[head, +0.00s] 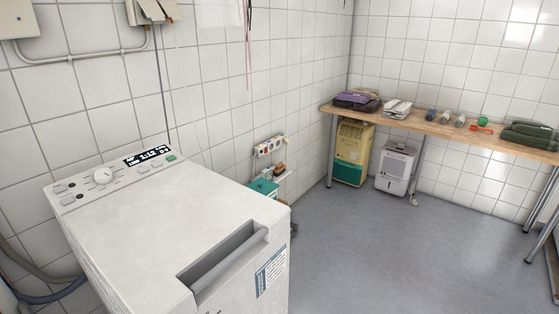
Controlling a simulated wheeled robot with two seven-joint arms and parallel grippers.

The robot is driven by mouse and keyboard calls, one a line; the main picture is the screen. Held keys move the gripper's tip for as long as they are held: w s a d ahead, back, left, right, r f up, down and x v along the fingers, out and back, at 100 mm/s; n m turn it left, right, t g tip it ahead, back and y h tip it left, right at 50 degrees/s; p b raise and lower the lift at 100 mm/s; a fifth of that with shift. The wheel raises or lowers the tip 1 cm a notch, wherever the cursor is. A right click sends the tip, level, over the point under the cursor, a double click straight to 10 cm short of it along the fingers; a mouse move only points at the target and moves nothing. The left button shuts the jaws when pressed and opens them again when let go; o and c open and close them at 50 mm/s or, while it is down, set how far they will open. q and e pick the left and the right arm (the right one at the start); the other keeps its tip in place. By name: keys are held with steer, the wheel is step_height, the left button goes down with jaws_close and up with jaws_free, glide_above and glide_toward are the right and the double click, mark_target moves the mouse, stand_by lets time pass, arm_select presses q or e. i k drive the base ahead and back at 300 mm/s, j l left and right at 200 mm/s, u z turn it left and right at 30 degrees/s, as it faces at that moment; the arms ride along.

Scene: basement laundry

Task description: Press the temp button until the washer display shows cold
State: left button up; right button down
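A white washer (170,215) stands at the lower left of the head view, against the tiled wall. Its control panel runs along the back of its top. The panel has a round white dial (103,176), several small buttons (67,199) and a green button (171,158). A black display (146,156) shows white text and digits that look like 1:12. The rest of its text is too small to read surely, and I cannot tell which button is the temp button. Neither of my grippers is in view.
A wooden table (450,131) along the far wall holds folded cloths, bottles and a red scoop. A yellow-green unit (352,152) and a white dehumidifier (396,168) stand under it. The grey floor (400,250) between washer and table is clear. Hoses lie left of the washer.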

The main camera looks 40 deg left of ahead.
mark_target(141, 170)
steer(key=i+l, duration=0.2)
steer(key=i, duration=0.25)
steer(key=i+l, duration=0.2)
steer(key=i, duration=0.2)
steer(key=i+l+z, duration=0.1)
steer(key=i, duration=0.35)
steer(key=i+u, duration=0.9)
steer(key=i+l+u, duration=0.3)
steer(key=i+u, duration=0.35)
steer(key=u, duration=0.25)
steer(key=i+u, duration=0.2)
steer(key=u, duration=0.3)
steer(key=i+u, duration=0.2)
steer(key=u, duration=0.25)
steer(key=i+l+u, duration=0.15)
steer(key=u, duration=0.35)
steer(key=i+l+u, duration=0.2)
steer(key=u, duration=0.25)
